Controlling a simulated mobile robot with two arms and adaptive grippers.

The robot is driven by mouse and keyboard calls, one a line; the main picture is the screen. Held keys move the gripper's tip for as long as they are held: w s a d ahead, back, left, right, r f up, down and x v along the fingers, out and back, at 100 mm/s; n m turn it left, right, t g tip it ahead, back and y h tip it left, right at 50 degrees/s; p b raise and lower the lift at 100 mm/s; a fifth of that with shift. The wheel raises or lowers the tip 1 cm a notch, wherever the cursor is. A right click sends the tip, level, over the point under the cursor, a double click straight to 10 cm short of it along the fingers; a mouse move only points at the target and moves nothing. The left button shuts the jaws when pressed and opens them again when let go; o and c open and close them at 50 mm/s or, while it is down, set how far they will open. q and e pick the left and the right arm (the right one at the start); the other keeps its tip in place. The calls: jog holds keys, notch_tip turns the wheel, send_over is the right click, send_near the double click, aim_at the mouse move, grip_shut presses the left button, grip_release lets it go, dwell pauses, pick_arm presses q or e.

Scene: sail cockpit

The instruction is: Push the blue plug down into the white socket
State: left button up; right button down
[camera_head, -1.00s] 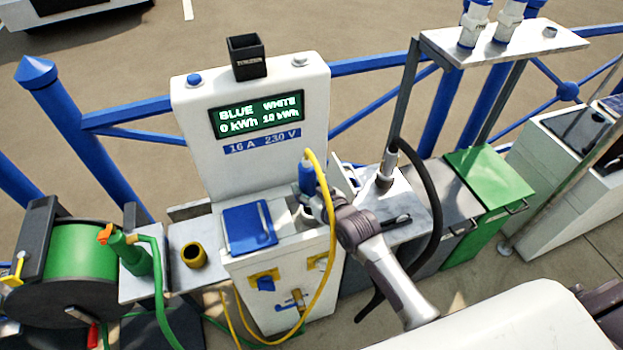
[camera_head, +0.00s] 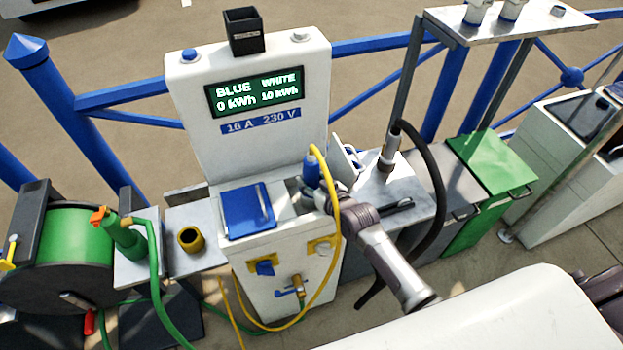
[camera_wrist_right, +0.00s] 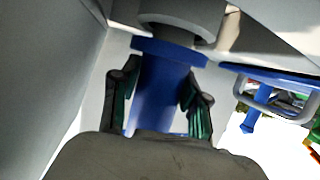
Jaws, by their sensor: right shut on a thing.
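The blue plug (camera_head: 311,168) stands roughly upright over the right part of the charging post's ledge, a yellow cable (camera_head: 334,205) looping from its top. My right gripper (camera_head: 318,191) is shut on it. In the right wrist view the plug (camera_wrist_right: 160,88) sits between the two fingers (camera_wrist_right: 160,100). Its blue collar and dark nose meet a pale grey-white ring (camera_wrist_right: 182,22), which looks like the white socket; how deep the nose goes in is unclear. In the head view the gripper and plug mostly hide the socket. My left gripper is not in view.
A blue flap (camera_head: 248,210) lies left of the plug on the post (camera_head: 250,70), whose screen reads BLUE 0 kWh, WHITE 10 kWh. A thick black hose (camera_head: 436,190) stands right. A green reel (camera_head: 75,245) and yellow ring (camera_head: 191,239) are left.

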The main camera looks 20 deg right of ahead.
jog(key=shift+p, duration=0.35)
dwell(1.2)
jog(key=shift+f+b, duration=0.5)
jog(key=shift+f, duration=0.2)
jog(key=c, duration=0.8)
grip_release()
jog(key=shift+c, duration=0.2)
